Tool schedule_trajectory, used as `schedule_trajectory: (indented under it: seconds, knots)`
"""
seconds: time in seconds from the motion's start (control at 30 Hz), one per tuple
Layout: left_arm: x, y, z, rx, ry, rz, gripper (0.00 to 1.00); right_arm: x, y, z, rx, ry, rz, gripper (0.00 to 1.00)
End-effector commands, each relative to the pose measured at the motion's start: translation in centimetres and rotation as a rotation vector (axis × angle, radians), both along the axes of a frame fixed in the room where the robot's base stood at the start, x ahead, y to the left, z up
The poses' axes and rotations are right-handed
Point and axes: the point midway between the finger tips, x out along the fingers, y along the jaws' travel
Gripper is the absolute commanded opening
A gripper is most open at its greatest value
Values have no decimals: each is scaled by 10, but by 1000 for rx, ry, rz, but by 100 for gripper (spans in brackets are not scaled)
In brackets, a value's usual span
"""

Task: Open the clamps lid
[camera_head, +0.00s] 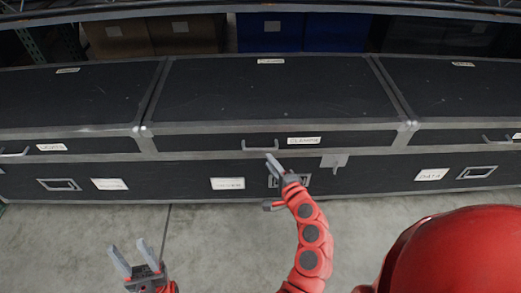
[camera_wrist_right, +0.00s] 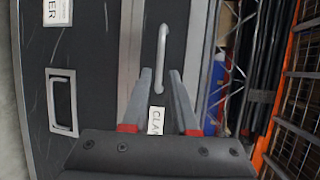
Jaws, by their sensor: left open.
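The clamps lid (camera_head: 275,90) is the black middle lid with grey edging, lying closed on a long black case. Its front has a label reading CLAMPS (camera_head: 305,141) and a grey bar handle (camera_head: 259,145). In the right wrist view the handle (camera_wrist_right: 163,45) stands ahead, in line with the gap between my fingers. My right gripper (camera_head: 272,162) is open, just below and in front of this handle; contact cannot be told. It also shows in the right wrist view (camera_wrist_right: 160,73). My left gripper (camera_head: 130,250) is open and empty above the floor, front left.
Similar lids flank it on the left (camera_head: 75,95) and right (camera_head: 455,92), each with a handle. The lower case front (camera_head: 340,178) has recessed handles and labels. Cardboard boxes (camera_head: 150,36) and a blue bin (camera_head: 308,32) stand behind, under a shelf. The floor (camera_head: 220,245) in front is clear.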

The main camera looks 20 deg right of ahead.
Motion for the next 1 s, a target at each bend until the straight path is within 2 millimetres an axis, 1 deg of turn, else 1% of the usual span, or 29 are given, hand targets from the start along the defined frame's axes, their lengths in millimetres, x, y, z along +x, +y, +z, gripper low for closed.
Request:
schedule_trajectory:
  seconds: [0.03,0.1,0.2,0.33,0.53,0.8,0.83,0.97,1.0]
  knots:
    - [0,0,-3,0,0,0,50,12,1,-2,1,-3,2,27]
    - [0,0,-4,0,0,0,50,28,3,-5,-1,-3,1,27]
    - [0,0,-7,0,0,0,50,47,6,-9,0,-2,1,27]
    - [0,0,-10,0,0,0,50,66,7,-12,1,-3,-2,27]
    - [0,0,-11,0,0,0,50,80,9,-15,1,0,-1,27]
    - [0,0,-11,0,0,0,50,81,9,-15,1,-1,-2,27]
    - [0,0,-11,0,0,0,50,81,9,-15,1,-1,-3,24]
    - [0,0,-11,0,0,0,50,81,9,-15,1,-1,-3,0]
    - [0,0,-11,0,0,0,50,81,9,-15,1,-1,-2,0]
